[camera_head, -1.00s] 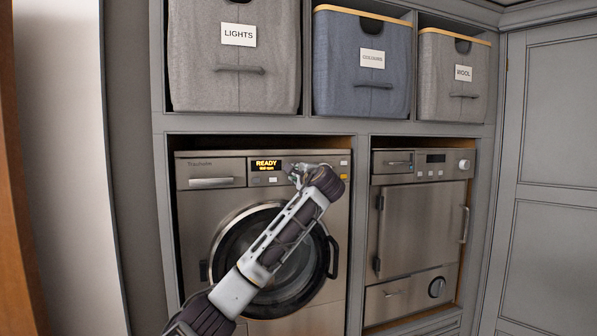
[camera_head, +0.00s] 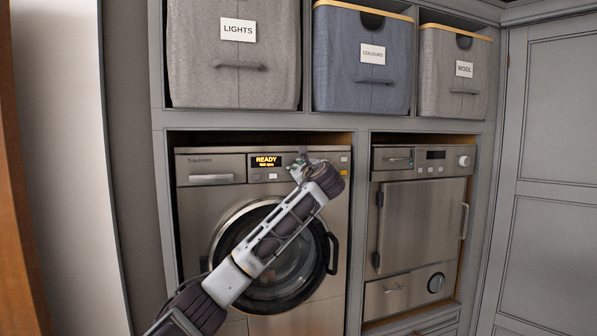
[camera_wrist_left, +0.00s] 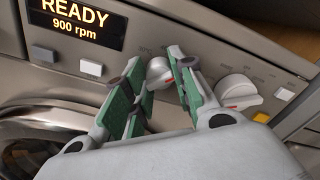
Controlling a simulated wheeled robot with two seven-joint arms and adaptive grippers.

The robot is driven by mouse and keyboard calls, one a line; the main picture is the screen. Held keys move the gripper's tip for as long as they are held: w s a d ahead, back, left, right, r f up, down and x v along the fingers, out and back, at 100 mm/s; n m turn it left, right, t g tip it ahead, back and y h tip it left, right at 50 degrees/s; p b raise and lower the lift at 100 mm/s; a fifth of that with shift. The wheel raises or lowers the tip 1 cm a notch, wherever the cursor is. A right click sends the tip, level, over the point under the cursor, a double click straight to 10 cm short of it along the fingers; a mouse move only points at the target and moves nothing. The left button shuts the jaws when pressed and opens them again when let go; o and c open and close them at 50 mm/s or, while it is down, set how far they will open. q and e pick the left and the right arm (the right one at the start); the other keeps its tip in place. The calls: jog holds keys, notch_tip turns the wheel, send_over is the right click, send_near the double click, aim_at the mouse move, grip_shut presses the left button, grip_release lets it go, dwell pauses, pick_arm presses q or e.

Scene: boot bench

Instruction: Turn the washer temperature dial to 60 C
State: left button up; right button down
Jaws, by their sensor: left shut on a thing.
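The washer (camera_head: 192,215) stands in the left bay, with its display (camera_head: 266,161) lit and reading READY; in the left wrist view the display (camera_wrist_left: 82,20) also reads 900 rpm. My left gripper (camera_head: 302,166) is at the control panel, right of the display. In the left wrist view its green-padded fingers (camera_wrist_left: 158,78) are shut on a pale round dial (camera_wrist_left: 159,71), one finger on each side. My right gripper is not in view.
The washer's round door is closed, with a dark handle (camera_head: 333,253) at its right. Buttons (camera_wrist_left: 285,94) lie right of the dials. A second appliance (camera_head: 420,220) stands in the right bay. Fabric bins (camera_head: 235,85) fill the shelves above.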

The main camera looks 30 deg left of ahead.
pick_arm(q)
jog(key=shift+f+m, duration=0.2)
jog(key=shift+m, duration=0.4)
jog(key=o, duration=1.1)
jog(key=shift+r, duration=0.1)
jog(key=shift+c, duration=0.2)
jog(key=shift+d, duration=0.1)
jog(key=v, duration=1.2)
jog(key=shift+w, duration=0.1)
